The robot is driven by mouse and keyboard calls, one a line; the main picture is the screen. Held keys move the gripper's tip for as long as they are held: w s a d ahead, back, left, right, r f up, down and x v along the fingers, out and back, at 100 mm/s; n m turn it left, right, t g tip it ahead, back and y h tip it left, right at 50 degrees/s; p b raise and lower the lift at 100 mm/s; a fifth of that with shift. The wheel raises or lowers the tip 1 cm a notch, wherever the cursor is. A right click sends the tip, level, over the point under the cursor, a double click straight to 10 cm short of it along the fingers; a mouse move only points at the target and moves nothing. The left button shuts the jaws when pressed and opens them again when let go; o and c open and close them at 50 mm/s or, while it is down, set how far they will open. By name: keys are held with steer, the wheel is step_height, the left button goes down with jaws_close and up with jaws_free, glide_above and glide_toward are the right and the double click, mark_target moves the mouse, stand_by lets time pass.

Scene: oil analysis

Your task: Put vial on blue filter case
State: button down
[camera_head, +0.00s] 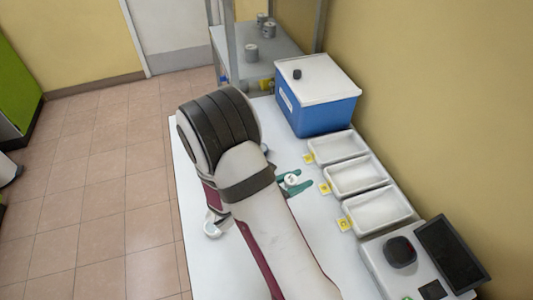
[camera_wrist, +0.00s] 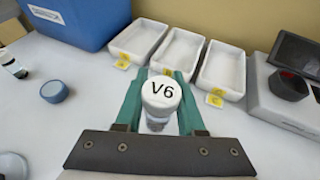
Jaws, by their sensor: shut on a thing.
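My gripper (camera_wrist: 160,85) has teal fingers shut on a vial with a white cap marked V6 (camera_wrist: 161,91). In the head view the white cap (camera_head: 291,179) shows between the teal fingers (camera_head: 294,183), to the right of my arm. The vial's lower part is mostly hidden below its cap. A small round blue case (camera_wrist: 54,91), which looks like the blue filter case, lies on the white table to the left of my gripper in the wrist view, apart from the vial. I cannot make it out clearly in the head view.
Three white trays (camera_head: 361,177) with yellow tags line the wall side. A blue box with a white lid (camera_head: 317,115) stands behind them, a dark round item (camera_head: 297,74) on top. A device with a screen (camera_head: 452,257) is at right. Another vial (camera_wrist: 14,65) is far left.

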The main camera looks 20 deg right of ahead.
steer(key=w+d+r+n+t+y, duration=0.15)
steer(key=w+d, duration=0.25)
steer(key=w, duration=0.4)
steer(key=w+d+r+n+t, duration=0.1)
steer(key=w+d+r+t, duration=0.2)
steer(key=w, duration=0.4)
steer(key=shift+n+g, duration=0.25)
steer(key=shift+g, duration=0.6)
steer(key=w+a+f, duration=0.2)
steer(key=f, duration=0.1)
steer(key=w+a+f, duration=0.6)
steer(key=shift+f, duration=0.7)
steer(key=c, duration=0.5)
jaws_free()
steer(key=shift+f, duration=0.1)
